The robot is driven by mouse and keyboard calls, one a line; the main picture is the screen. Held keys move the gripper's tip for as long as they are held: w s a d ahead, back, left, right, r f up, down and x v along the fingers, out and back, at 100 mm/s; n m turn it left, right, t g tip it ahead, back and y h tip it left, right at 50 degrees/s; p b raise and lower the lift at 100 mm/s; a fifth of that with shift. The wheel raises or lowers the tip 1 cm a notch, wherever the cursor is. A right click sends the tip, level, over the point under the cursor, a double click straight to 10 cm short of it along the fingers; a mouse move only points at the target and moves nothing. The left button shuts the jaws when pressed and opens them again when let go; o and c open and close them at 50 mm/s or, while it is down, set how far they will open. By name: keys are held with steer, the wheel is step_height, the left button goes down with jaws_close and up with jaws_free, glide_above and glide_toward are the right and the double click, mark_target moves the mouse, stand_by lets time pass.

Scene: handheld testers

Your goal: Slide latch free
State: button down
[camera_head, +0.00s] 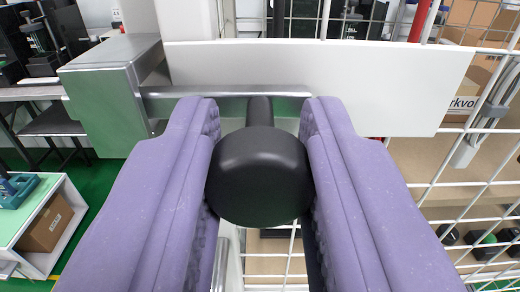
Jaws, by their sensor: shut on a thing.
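The latch has a round black knob (259,178) in the middle of the camera view. A short dark stem joins it to a horizontal metal bolt (225,100). The bolt's left end meets a grey metal block (115,88); whether it goes inside cannot be told. A white plate (320,78) lies behind the bolt. My gripper (260,160) has two purple padded fingers, one on each side of the knob. They are shut on the knob and touch its left and right sides. The knob's far side is hidden.
A white wire mesh (450,185) stands to the right and below the plate. A cardboard box (47,223) sits on a white shelf unit at the lower left. Green floor is visible at the left.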

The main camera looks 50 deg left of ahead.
steer(key=w+d, duration=0.3)
steer(key=w, duration=0.1)
steer(key=shift+d, duration=0.25)
steer(key=c, duration=0.9)
jaws_free()
steer(key=shift+w+d, duration=0.1)
steer(key=shift+w, duration=0.05)
steer(key=p+v, duration=0.2)
steer(key=v, duration=0.6)
